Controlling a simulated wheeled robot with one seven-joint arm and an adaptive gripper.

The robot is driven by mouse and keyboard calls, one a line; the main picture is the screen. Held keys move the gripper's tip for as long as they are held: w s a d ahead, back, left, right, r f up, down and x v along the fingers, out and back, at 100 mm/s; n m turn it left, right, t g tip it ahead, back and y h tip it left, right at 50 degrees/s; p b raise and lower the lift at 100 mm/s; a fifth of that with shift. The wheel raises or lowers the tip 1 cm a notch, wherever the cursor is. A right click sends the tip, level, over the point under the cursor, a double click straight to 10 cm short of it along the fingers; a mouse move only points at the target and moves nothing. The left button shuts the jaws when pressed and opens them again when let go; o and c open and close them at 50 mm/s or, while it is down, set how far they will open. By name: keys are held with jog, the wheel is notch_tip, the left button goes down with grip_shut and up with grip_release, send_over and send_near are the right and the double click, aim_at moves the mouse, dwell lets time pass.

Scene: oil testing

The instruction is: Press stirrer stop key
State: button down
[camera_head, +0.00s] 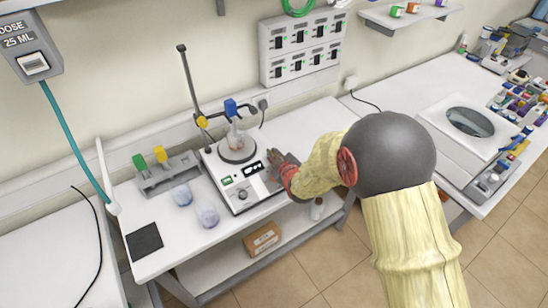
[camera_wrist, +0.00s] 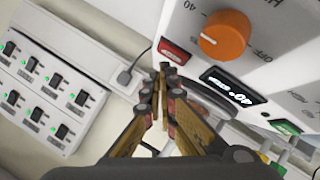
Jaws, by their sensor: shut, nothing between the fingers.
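The stirrer (camera_head: 250,205) is a white box with a round plate and a flask (camera_head: 235,137) on top. In the wrist view its front panel shows a red key (camera_wrist: 173,52), an orange knob (camera_wrist: 225,33), a lit display (camera_wrist: 235,85) and a green key (camera_wrist: 285,127). My gripper (camera_wrist: 164,70) is shut and empty, its fingertips right at the lower edge of the red key. I cannot tell whether they touch it. In the head view my gripper (camera_head: 272,155) is at the right end of the stirrer's front panel and hides the red key.
A switch panel (camera_head: 302,45) is on the wall. A black mat (camera_head: 145,240) lies at the left.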

dwell(0.3)
jog(key=shift+s+d+r+p, duration=0.15)
jog(key=shift+s+r+p, duration=0.15)
jog(key=shift+r, duration=0.5)
jog(key=shift+s+d+r+p, duration=0.2)
jog(key=shift+r+p, duration=0.25)
jog(key=shift+r, duration=0.35)
jog(key=shift+s+d+r+p, duration=0.15)
jog(key=shift+s+r+p, duration=0.15)
jog(key=shift+r, duration=0.5)
jog(key=shift+w, duration=0.1)
jog(key=s+d+r+m+g+h+b, duration=0.25)
jog(key=s+d+r+m, duration=0.35)
jog(key=s+d+r, duration=0.55)
jog(key=s+d+r+m+g+h+b, duration=0.1)
jog(key=s+d, duration=0.3)
jog(key=s, duration=0.8)
jog(key=s+d+r+m+g+h+b, duration=0.1)
jog(key=s+d+m+g+b, duration=0.1)
jog(key=s, duration=1.1)
jog(key=d+m+g, duration=0.1)
jog(key=d+m, duration=0.1)
jog(key=shift+s+r+m+b, duration=0.2)
jog(key=shift+s+m+b, duration=0.1)
jog(key=shift+d, duration=0.1)
